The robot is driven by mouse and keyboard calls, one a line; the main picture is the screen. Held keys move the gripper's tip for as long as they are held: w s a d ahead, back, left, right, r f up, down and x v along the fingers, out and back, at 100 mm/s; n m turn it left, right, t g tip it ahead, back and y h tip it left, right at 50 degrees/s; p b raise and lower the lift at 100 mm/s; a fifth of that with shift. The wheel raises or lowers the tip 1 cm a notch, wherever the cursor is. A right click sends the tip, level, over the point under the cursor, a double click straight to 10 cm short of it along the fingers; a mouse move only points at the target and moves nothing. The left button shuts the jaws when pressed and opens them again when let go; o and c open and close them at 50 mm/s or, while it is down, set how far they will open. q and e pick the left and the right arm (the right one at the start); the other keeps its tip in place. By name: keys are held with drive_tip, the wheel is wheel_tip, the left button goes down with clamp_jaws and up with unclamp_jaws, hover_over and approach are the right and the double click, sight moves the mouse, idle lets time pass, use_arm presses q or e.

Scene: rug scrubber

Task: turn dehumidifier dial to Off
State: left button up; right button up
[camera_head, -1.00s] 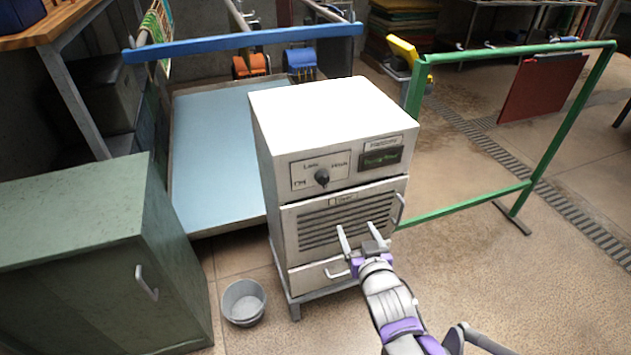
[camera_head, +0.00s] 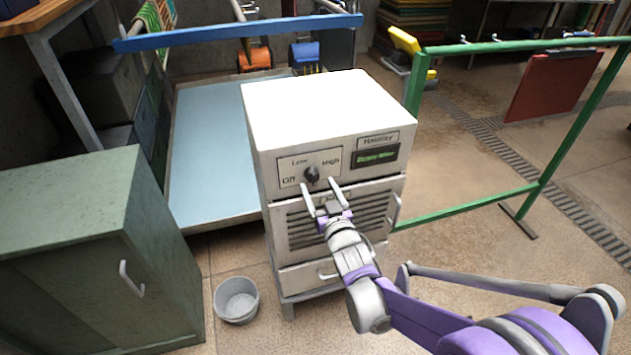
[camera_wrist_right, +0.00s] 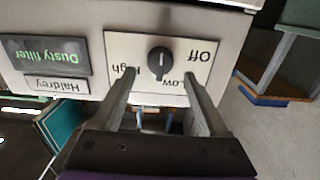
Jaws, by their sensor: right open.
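The dehumidifier (camera_head: 325,110) is a white cabinet with a front grille. Its black dial (camera_head: 311,175) sits on a panel marked Off, Low and High. In the right wrist view the dial (camera_wrist_right: 159,62) shows upside down, with its white mark pointing roughly straight down in that picture, toward Low. My right gripper (camera_head: 320,190) is open in front of the panel, its fingertips just below the dial. In the wrist view the two fingers (camera_wrist_right: 158,80) lie either side of the dial, apart from it. My left gripper is not in view.
A green display (camera_head: 376,157) reads Dusty filter. A grey bucket (camera_head: 236,299) stands on the floor at the lower left, beside a green cabinet (camera_head: 70,240). A green frame (camera_head: 470,205) stands at the right. A blue bar (camera_head: 240,33) runs behind the dehumidifier.

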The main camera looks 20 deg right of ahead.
sight(315, 180)
drive_tip(key=shift+w+a, duration=0.1)
drive_tip(key=shift+w, duration=1.5)
drive_tip(key=shift+c, duration=0.2)
clamp_jaws()
